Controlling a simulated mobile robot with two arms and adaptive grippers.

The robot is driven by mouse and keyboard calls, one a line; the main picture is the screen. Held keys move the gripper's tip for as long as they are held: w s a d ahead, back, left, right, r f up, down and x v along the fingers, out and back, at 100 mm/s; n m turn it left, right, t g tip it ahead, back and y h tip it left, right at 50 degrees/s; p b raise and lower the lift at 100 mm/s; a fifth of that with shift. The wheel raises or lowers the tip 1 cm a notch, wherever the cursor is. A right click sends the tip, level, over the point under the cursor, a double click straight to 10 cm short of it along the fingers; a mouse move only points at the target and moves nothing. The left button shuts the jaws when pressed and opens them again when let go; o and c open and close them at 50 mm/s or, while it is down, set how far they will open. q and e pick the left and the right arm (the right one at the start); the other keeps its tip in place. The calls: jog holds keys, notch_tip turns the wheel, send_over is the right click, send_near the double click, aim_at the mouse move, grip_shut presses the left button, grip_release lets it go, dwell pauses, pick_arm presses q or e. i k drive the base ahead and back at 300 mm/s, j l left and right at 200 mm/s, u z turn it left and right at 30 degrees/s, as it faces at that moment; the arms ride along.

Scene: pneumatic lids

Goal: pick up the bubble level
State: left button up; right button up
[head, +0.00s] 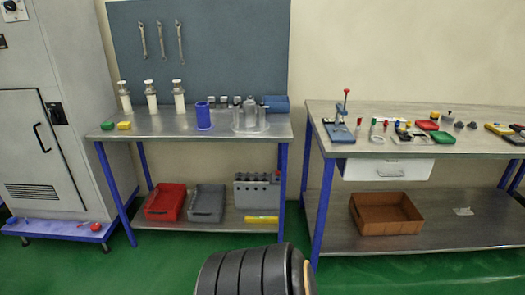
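A long flat yellow bar (262,219) lies on the lower shelf of the left workbench, in front of a grey block with a row of holes. It looks most like the bubble level, but no vial can be made out at this size. Another yellow item (498,129) with dark parts lies near the right end of the right workbench top; I cannot tell what it is. Neither of my grippers is in view. A dark ribbed part of my own body shows at the bottom middle.
The left workbench (165,127) holds white-topped cylinders, a blue cup (203,116) and metal parts. A red bin (166,203) and a grey bin (207,204) stand below. The right workbench (440,151) carries small tools, with a brown tray (387,214) below. Green floor is clear in front.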

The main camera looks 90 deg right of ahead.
aim_at(248, 219)
jog(key=z, duration=2.8)
jog(key=i+j+z, duration=0.1)
jog(key=z, duration=0.25)
jog(key=i+j+z, duration=0.1)
jog(key=z, duration=0.3)
jog(key=i+j+z, duration=0.1)
jog(key=z, duration=0.25)
